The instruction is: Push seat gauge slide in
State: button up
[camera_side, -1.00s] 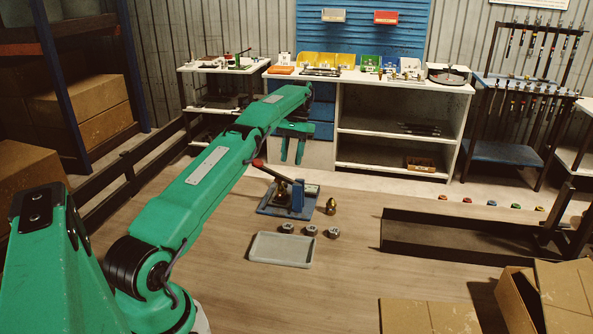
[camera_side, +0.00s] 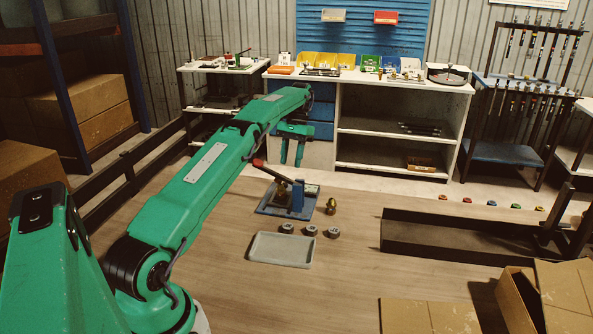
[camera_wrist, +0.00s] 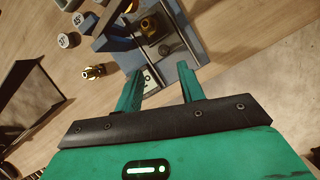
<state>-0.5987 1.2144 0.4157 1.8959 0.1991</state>
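The hose crimper (camera_side: 275,208) is a blue base with a lever and red handle, standing on the wooden floor. My gripper (camera_side: 292,160) hangs above and behind the crimper, fingers down. In the wrist view my gripper (camera_wrist: 160,88) has its fingers apart with nothing between them. Contact with the crimper cannot be told.
A brass fitting (camera_side: 331,206) stands right of the crimper. Several grey round dies (camera_side: 310,230) lie in front, before a grey tray (camera_side: 281,249). A dark trough (camera_side: 440,238) is to the right, with cardboard boxes (camera_side: 430,315) at front right. A shelf bench (camera_side: 390,130) stands behind.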

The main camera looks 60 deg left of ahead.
aim_at(286, 184)
jog(key=shift+x, duration=2.3)
dwell(0.4)
jog(key=shift+s+f, duration=0.3)
jog(key=shift+x, duration=0.8)
jog(key=shift+a, duration=0.1)
jog(key=shift+c, duration=0.5)
grip_shut()
